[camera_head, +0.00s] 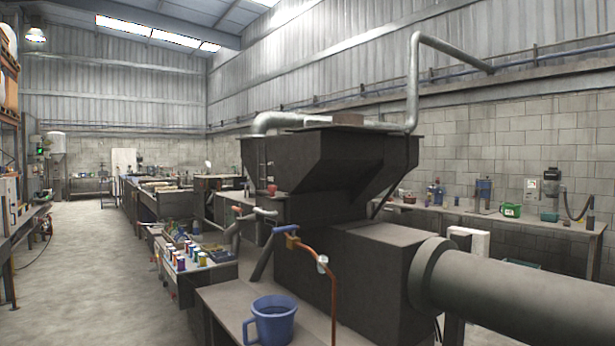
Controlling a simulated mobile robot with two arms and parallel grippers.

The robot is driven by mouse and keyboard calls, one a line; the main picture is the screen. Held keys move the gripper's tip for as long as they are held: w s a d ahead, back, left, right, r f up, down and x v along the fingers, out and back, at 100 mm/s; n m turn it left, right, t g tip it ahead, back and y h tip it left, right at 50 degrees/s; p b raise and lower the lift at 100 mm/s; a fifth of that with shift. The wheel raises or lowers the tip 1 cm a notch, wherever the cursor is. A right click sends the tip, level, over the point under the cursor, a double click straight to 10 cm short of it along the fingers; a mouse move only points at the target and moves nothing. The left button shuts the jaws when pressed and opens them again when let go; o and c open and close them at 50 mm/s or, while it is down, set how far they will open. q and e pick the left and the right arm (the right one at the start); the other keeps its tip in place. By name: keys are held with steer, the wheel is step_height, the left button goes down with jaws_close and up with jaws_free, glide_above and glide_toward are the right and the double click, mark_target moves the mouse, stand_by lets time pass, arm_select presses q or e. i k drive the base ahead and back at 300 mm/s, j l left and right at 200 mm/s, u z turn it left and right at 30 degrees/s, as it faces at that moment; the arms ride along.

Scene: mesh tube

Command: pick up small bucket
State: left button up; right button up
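A small blue bucket (270,321) with a handle on its left side stands upright at the bottom middle of the head view. It rests near the front of a grey bench top (222,300), and its lower edge is cut off by the frame. Its open top faces up, and the inside looks dark and empty from here. Neither of my grippers shows in this view.
A large dark hopper machine (340,265) with a thick grey pipe (530,291) stands right behind the bucket. An orange-brown hose (333,290) hangs close to its right. Several small cans stand on a bench (213,270) behind left. The floor aisle (85,270) at left is clear.

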mark_target(274, 316)
steer(key=i+l+u, duration=0.2)
steer(key=i+l, duration=0.2)
steer(key=i+l+u, duration=0.15)
steer(key=i+l, duration=0.3)
steer(key=i+l+u, duration=0.2)
steer(key=i+l, duration=0.2)
steer(key=i+l+u, duration=0.2)
steer(key=i+l, duration=0.15)
steer(key=l, duration=0.3)
